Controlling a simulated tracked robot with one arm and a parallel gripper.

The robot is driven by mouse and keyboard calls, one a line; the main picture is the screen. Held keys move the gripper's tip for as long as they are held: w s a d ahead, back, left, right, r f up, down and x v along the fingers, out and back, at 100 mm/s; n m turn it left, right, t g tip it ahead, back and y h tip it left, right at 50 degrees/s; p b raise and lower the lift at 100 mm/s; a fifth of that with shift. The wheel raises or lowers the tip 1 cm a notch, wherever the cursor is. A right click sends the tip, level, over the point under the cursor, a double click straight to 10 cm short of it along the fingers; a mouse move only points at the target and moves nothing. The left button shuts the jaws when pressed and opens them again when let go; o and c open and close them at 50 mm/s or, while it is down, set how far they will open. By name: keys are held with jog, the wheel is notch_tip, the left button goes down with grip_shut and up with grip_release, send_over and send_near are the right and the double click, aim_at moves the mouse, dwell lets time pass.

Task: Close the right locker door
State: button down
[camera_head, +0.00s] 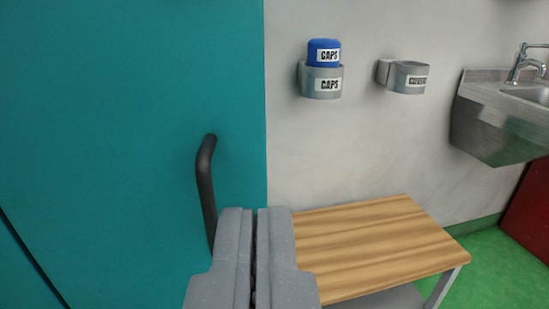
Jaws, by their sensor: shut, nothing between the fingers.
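A large teal locker door (120,110) fills the left side of the view. A dark curved handle (206,185) stands out from it near its right edge. A dark slanted line at the lower left looks like a gap or seam, but I cannot tell how far the door stands open. My gripper (254,212) is shut and empty. In the picture it is just below and right of the handle, and it overlaps the handle's lower end. I cannot tell whether it touches the handle or the door.
A wooden-topped bench (380,245) stands right of my gripper. On the pale wall are a holder with a blue CAPS container (323,52) and an empty-looking holder (408,77). A metal sink (500,115) is at the right. Green floor (490,270) shows at the lower right.

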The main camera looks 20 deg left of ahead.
aim_at(260, 103)
jog(key=x, duration=1.3)
jog(key=shift+w+a, duration=0.1)
jog(key=shift+w, duration=0.05)
